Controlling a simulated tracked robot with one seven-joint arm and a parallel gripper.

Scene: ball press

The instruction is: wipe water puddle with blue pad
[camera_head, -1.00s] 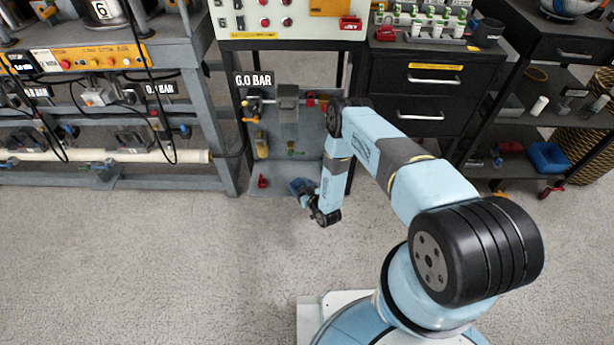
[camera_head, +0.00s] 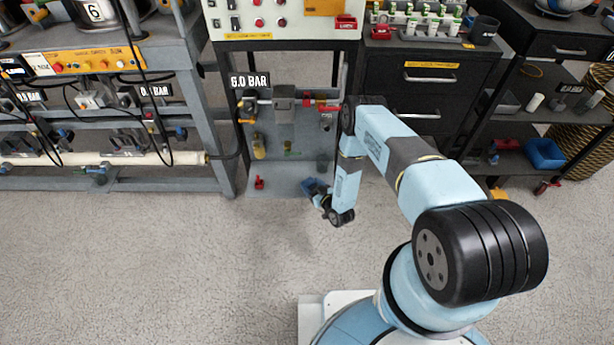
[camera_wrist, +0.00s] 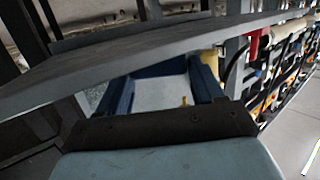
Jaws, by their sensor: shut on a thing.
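My gripper (camera_head: 316,188) hangs low at the front of the 6.0 BAR stand, at the right of its bottom shelf (camera_head: 278,180). In the wrist view two dark blue fingers stand apart, with a blue strip (camera_wrist: 160,68) between their far ends, which looks like the blue pad. The gripper is shut on it. Whether the pad touches a surface cannot be told. I cannot make out the water puddle clearly in either view. A pale patch (camera_wrist: 95,97) shows left of the fingers in the wrist view, but its nature is unclear.
A grey shelf plate (camera_wrist: 150,48) crosses the wrist view close above the fingers. A small red object (camera_head: 259,183) stands on the bottom shelf's left side. Black drawers (camera_head: 425,95) are right of the stand, a grey rack (camera_head: 215,120) left. The floor in front is clear.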

